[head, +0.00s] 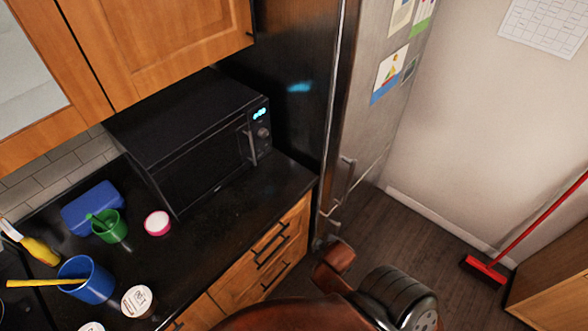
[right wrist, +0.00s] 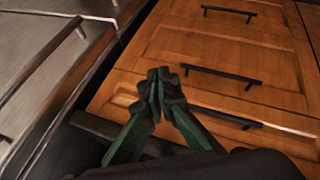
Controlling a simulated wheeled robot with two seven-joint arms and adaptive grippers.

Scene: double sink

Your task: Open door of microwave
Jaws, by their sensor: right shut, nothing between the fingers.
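The black microwave (head: 205,135) stands on the dark counter against the tiled wall, left of the fridge. Its door (head: 205,165) looks closed, with a vertical handle (head: 251,147) at the door's right side, beside the knob and lit display (head: 260,113). My right gripper (right wrist: 158,85) shows in the right wrist view with its dark fingers together and nothing between them. It is in front of the wooden drawers, apart from the microwave, which is outside that view. In the head view neither gripper can be made out; brown and dark arm parts show at the bottom.
The steel fridge (head: 365,110) stands right of the microwave. Wooden drawers (head: 270,250) with black handles are below the counter. A red broom (head: 487,270) stands at right.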

